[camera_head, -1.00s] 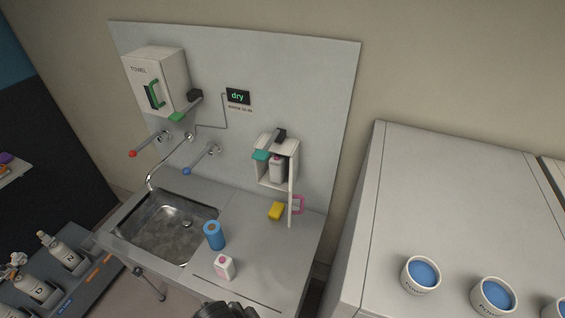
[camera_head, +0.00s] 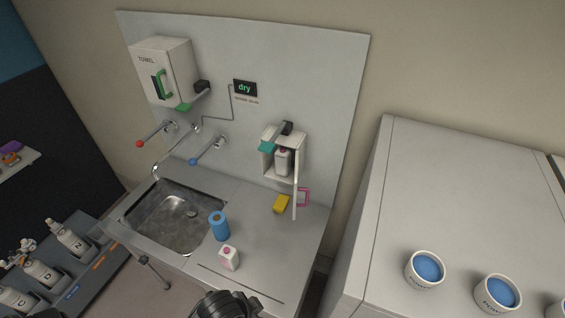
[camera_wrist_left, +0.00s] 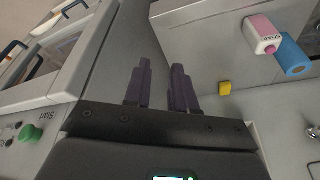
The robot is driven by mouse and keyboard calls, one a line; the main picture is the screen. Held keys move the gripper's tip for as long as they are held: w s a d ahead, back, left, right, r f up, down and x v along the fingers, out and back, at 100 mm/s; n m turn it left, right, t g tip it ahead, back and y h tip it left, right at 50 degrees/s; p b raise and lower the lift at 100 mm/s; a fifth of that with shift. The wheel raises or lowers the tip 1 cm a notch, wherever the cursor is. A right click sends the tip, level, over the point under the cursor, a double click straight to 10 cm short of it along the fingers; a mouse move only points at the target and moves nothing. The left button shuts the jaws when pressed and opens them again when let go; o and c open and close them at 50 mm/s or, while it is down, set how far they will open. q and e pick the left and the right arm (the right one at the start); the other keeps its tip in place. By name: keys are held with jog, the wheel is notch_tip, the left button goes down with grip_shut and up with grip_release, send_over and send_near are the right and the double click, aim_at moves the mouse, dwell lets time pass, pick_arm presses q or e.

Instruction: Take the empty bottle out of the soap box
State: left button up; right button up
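The soap box (camera_head: 269,164) is a small white box on the splash panel, with its door (camera_head: 295,200) standing open. A pale bottle (camera_head: 282,163) with a darker top stands upright inside it; I cannot tell whether it is empty. A dark part of my arm shows at the bottom of the head view, but no fingers show there. My right gripper is not in view.
A blue roll (camera_head: 219,227) stands between the counter bottle and the sink (camera_head: 172,225). A yellow sponge (camera_head: 281,204) lies below the box. A towel dispenser (camera_head: 163,72) and tap levers are at left. Blue-filled cups (camera_head: 426,270) stand on the right cabinet.

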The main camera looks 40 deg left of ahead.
pick_arm(q)
jog(key=o, duration=1.3)
